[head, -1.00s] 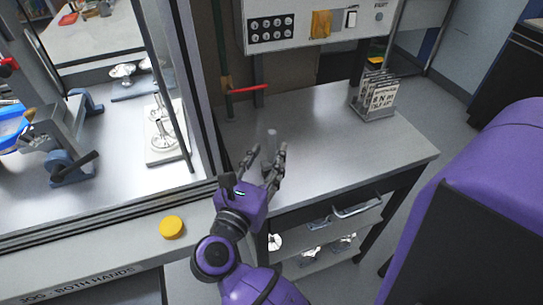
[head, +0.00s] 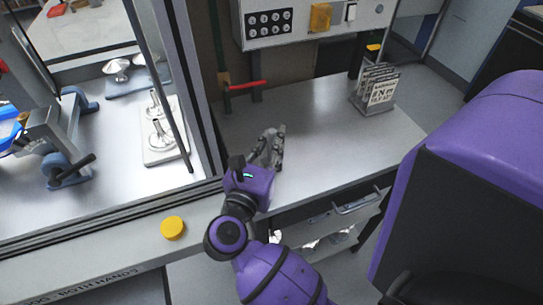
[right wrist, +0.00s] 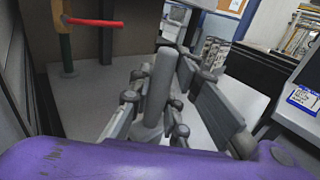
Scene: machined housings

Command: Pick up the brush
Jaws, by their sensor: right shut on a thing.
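The brush shows as a plain grey, rounded upright handle (right wrist: 158,85) between the fingers of my right gripper in the right wrist view. Its lower end is hidden by the fingers, and no bristles show. My right gripper (head: 271,148) is shut on it above the front left part of the grey bench top (head: 330,125). In the head view the fingers hide most of the brush. I cannot tell whether its lower end touches the bench. My left gripper is not in view.
A card rack (head: 376,92) stands at the back right of the bench. A red lever (head: 248,86) sticks out at the back left. A framed enclosure with metal parts (head: 160,135) is at the left, with a yellow button (head: 172,228) in front. The bench's middle is clear.

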